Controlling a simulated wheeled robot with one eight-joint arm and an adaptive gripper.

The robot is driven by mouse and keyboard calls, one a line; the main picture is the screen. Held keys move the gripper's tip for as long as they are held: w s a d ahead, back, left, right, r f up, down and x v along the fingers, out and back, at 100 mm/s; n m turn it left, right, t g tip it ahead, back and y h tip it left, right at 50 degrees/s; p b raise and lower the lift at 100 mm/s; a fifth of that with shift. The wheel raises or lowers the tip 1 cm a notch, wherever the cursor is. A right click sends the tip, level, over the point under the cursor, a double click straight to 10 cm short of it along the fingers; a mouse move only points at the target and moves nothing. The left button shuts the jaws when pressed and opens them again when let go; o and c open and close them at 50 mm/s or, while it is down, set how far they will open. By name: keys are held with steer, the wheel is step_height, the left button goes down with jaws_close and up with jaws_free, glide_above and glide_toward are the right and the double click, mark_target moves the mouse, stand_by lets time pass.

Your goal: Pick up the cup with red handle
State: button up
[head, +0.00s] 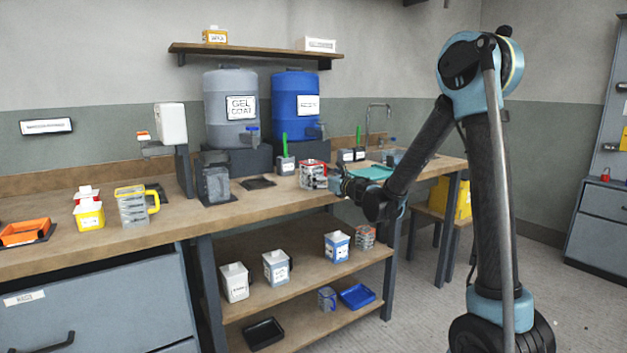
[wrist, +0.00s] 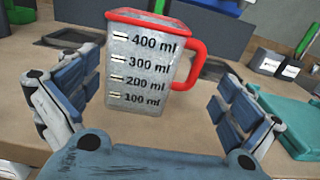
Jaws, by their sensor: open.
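The cup with the red handle (wrist: 148,62) stands upright on the workbench in the wrist view. It is a clear measuring cup with a red rim, black marks up to 400 ml, and its red handle (wrist: 211,62) on the right side. In the head view the cup (head: 312,176) is near the bench's front edge, partly hidden by my arm. My gripper (wrist: 155,100) is open, with blue padded fingers on the left and right of the picture. The cup is between and slightly beyond the fingers, and I see no finger gripping it.
A teal tray (wrist: 298,127) lies close to the right finger. Small grey containers (wrist: 267,64) stand behind it. A measuring cup with a yellow handle (head: 133,206) stands on the left bench. Drums (head: 231,82) stand behind the cup. A lower shelf (head: 300,278) holds several containers.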

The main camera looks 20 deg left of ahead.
steer(key=x, duration=0.5)
steer(key=shift+r, duration=0.3)
steer(key=c, duration=0.8)
steer(key=shift+r, duration=0.1)
